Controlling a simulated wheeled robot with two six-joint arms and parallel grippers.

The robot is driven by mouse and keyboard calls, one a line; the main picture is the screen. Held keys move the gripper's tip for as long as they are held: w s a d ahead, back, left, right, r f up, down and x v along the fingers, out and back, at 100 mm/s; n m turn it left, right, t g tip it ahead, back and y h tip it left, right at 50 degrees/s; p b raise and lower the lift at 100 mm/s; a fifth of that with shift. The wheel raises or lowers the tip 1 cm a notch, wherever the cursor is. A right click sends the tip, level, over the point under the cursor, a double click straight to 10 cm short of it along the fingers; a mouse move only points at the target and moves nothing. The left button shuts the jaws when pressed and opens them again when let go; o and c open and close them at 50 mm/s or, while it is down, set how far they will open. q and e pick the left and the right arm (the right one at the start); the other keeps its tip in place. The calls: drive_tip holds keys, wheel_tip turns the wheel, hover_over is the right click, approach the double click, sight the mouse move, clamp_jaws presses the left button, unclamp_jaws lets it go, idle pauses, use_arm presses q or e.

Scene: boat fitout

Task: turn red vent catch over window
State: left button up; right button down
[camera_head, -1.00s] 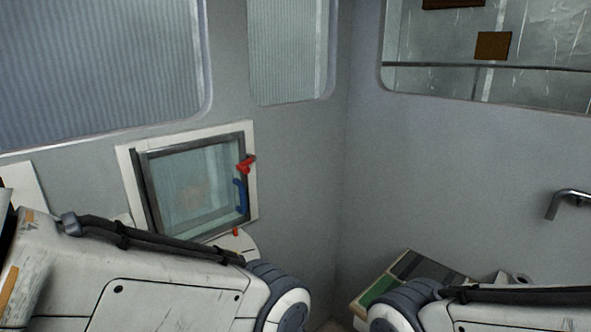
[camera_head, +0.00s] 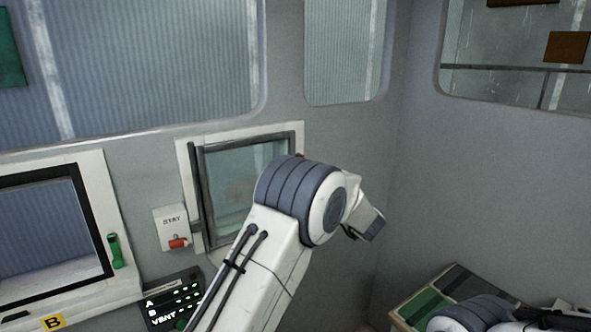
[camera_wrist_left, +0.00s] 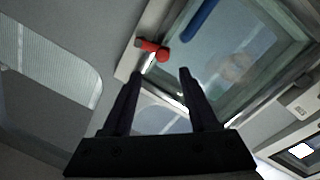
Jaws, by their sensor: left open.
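The vent window (camera_head: 232,170) is a small dark-framed pane in a white surround. My raised left arm covers its right side in the head view, hiding most of the catch. In the left wrist view the red catch (camera_wrist_left: 153,48) sits at a corner of the frame (camera_wrist_left: 178,85), with its arm lying across the white surround. A blue handle (camera_wrist_left: 203,20) is on the same frame. My left gripper (camera_wrist_left: 158,73) is open and empty; the catch lies just past its fingertips, apart from them. My right gripper is out of view.
A white STAY box (camera_head: 171,229) with a red switch is left of the vent. Window B (camera_head: 50,235) has a green handle (camera_head: 115,250). A lit panel (camera_head: 172,300) sits below. A green-topped box (camera_head: 425,300) is at lower right.

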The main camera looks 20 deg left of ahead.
use_arm(q)
drive_tip(key=shift+s+a+p+x, duration=0.1)
drive_tip(key=shift+p+x, duration=1.1)
drive_tip(key=shift+x, duration=1.45)
drive_tip(key=shift+s+a+p+x, duration=0.1)
drive_tip(key=shift+p+x, duration=1.05)
drive_tip(key=shift+x, duration=1.55)
drive_tip(key=shift+f, duration=0.1)
